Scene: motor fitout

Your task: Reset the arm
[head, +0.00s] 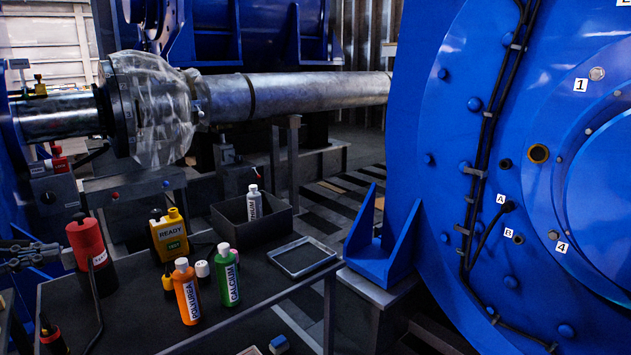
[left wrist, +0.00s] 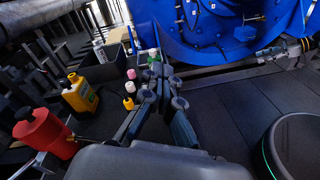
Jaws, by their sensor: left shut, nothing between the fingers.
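My left gripper (head: 62,257) comes in from the left edge of the head view, by the red-topped black tool (head: 86,240) on the dark table (head: 125,300). In the left wrist view its fingers (left wrist: 166,84) are closed together with nothing between them, and the red tool (left wrist: 45,130) stands apart to their left.
A dark bin (head: 278,222) holds a white bottle (head: 254,203). A metal tray (head: 301,257) lies at right. The blue motor housing (head: 450,150) rises beyond.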

